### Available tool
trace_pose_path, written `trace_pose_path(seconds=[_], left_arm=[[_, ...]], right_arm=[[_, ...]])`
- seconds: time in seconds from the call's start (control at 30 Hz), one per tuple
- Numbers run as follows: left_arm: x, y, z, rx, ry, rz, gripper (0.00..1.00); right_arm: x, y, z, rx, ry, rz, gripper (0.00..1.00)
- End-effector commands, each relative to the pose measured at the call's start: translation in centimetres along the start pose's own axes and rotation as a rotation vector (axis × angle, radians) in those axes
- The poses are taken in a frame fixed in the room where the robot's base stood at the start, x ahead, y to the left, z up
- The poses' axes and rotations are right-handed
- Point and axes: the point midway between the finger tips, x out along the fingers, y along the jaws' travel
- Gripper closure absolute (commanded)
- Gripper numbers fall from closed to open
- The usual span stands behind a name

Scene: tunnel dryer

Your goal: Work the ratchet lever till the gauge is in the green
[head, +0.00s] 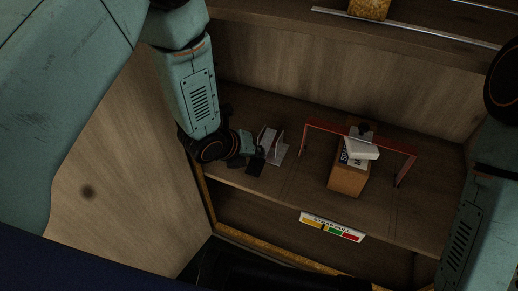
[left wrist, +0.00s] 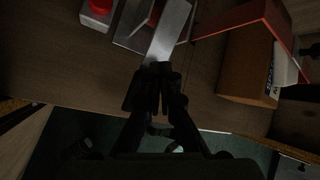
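A grey metal bar (left wrist: 170,32), which looks like the ratchet lever, rises from a metal plate (left wrist: 130,28) on the wooden shelf; in the head view the grey metal piece (head: 268,141) is beside my left gripper. My left gripper (head: 257,160) points at it from the left; in the left wrist view its dark fingers (left wrist: 160,74) are close together over the bar's near end. I cannot tell whether the bar is between them. The gauge strip (head: 332,227), with yellow, green and red bands, is on the shelf's front edge; no pointer can be made out. My right gripper is out of view.
A red arch-shaped frame (head: 327,126) stands over a brown box (head: 346,181) with a white item (head: 361,148) on top, right of the lever. A white block with a red top (left wrist: 97,13) is left of the bar in the left wrist view. A wooden wall (head: 120,185) bounds the left.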

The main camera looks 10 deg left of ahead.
Motion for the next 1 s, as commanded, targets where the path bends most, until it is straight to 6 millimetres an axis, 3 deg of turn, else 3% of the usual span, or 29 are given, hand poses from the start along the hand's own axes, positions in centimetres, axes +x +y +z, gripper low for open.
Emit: trace_pose_path(seconds=[0.8,1.0], left_arm=[[-2.8,-2.1,2.2,0.001,-0.001,0.000,1.00],[-2.9,-2.1,2.2,0.000,-0.001,0.000,1.00]], right_arm=[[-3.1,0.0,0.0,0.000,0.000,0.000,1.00],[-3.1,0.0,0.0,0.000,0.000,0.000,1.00]])
